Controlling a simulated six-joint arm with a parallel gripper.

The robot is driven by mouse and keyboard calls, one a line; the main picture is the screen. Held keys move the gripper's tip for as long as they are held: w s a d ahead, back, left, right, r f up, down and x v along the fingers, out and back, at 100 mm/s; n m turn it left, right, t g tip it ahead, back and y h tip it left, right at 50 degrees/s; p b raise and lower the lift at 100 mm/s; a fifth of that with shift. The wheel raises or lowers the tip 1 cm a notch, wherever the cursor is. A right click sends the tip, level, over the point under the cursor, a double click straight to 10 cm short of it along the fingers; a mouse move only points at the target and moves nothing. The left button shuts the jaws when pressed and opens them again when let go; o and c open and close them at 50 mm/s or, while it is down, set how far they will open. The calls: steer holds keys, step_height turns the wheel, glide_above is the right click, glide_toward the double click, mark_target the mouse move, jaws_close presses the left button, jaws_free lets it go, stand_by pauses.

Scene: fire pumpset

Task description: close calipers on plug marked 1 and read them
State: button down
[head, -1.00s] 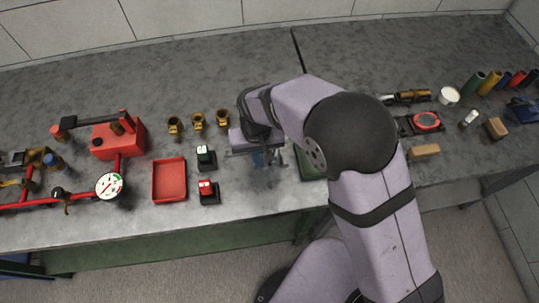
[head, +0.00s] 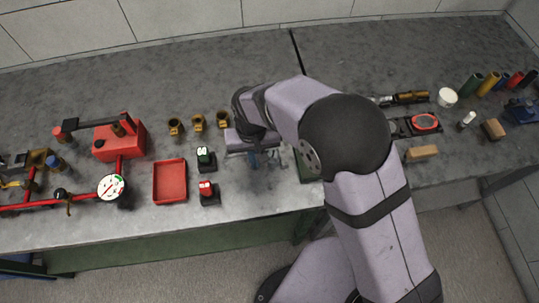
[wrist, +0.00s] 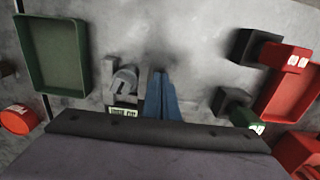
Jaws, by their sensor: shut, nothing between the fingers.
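In the wrist view a grey, U-shaped metal device (wrist: 122,80) with a small pale label plate lies on the bench, possibly the calipers; the label is not readable. My gripper (wrist: 160,75) has blue fingers, together and empty, just right of that device in this view. In the head view my gripper (head: 256,162) is over the bench, right of the green-topped black block, and my arm covers much of the area. Several brass fittings (head: 198,122) stand in a row behind, possibly the plugs. I cannot make out a mark 1 on any of them.
Black blocks with a green top (head: 205,155) and a red top (head: 207,190) stand left of the gripper. Further left are a red tray (head: 185,190), a red tank (head: 105,143) and a gauge (head: 111,187). A green tray (wrist: 83,60) lies on the other side.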

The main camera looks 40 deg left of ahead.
steer(key=shift+r+p, duration=2.1)
steer(key=shift+r, duration=0.85)
steer(key=s+d+f+n, duration=0.1)
steer(key=d, duration=0.1)
steer(key=s+d+f+n+h, duration=0.1)
steer(key=d, duration=0.2)
steer(key=s+d+f+n, duration=0.1)
steer(key=d, duration=0.2)
steer(key=shift+s+d+f+g+h, duration=0.2)
steer(key=shift+s+f+g+h, duration=0.15)
steer(key=shift+s+g+h, duration=0.05)
steer(key=shift+h, duration=0.4)
steer(key=d, duration=0.2)
steer(key=s+d, duration=0.1)
steer(key=d, duration=0.1)
steer(key=d+r, duration=0.1)
steer(key=d, duration=0.1)
steer(key=shift+s, duration=0.15)
steer(key=w+d+r+m+y, duration=0.1)
steer(key=w+d+r+m, duration=0.1)
steer(key=d, duration=0.7)
steer(key=w+d+r+m, duration=0.3)
steer(key=d+r+m, duration=0.2)
steer(key=d, duration=0.4)
steer(key=w+d+r+m+y, duration=0.1)
steer(key=w+d+r+m, duration=0.2)
steer(key=d, duration=0.6)
steer(key=shift+d+r+m+t+y, duration=0.15)
steer(key=shift+r+m+t+y, duration=0.2)
steer(key=shift+r+m, duration=0.45)
